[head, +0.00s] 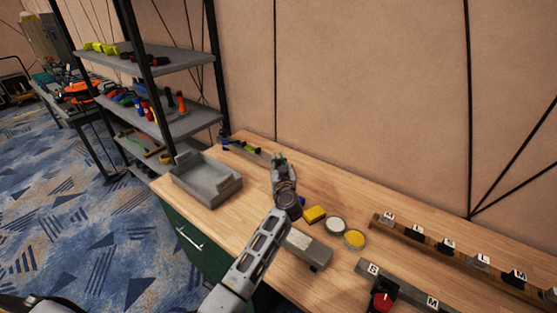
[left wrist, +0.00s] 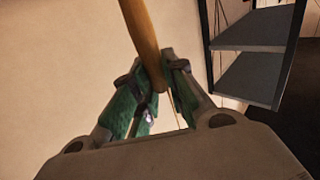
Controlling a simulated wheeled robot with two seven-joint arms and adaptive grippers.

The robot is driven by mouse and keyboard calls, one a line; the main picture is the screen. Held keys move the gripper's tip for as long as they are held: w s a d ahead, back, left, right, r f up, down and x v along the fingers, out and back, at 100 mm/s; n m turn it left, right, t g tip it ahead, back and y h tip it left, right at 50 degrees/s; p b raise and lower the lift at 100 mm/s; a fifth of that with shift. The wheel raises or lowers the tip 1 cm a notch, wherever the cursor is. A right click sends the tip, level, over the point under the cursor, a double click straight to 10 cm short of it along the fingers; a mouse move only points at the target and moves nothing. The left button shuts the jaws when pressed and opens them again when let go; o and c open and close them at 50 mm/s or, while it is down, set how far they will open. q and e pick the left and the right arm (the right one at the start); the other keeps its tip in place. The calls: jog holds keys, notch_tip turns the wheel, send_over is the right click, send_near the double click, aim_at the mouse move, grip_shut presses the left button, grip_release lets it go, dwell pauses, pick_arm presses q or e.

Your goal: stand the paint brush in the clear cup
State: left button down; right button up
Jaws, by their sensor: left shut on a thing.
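My left gripper (head: 280,161) is raised over the wooden bench, with its fingers pointing away from me. In the left wrist view, the left gripper (left wrist: 160,74) is shut on a brown wooden stick, which looks like the handle of the paint brush (left wrist: 142,32). The handle stands out beyond the fingertips, slightly tilted, and its far end is cut off by the top edge. In the head view I cannot make out the brush. I cannot make out the clear cup in either view; the gripper and arm cover part of the bench. My right gripper is not in view.
A grey tray (head: 205,179) stands at the bench's left end. A yellow block (head: 315,214), a pale round tin (head: 336,226) and a yellow round tin (head: 355,239) lie right of my arm. A lettered rail (head: 430,241) runs along the right. A shelf rack (head: 150,62) stands left.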

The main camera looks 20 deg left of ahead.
pick_arm(q)
jog(key=shift+f, duration=1.1)
jog(key=c, duration=1.4)
grip_release()
jog(key=shift+o, duration=0.2)
jog(key=v, duration=0.7)
jog(key=shift+s, duration=0.2)
jog(key=shift+d, duration=0.1)
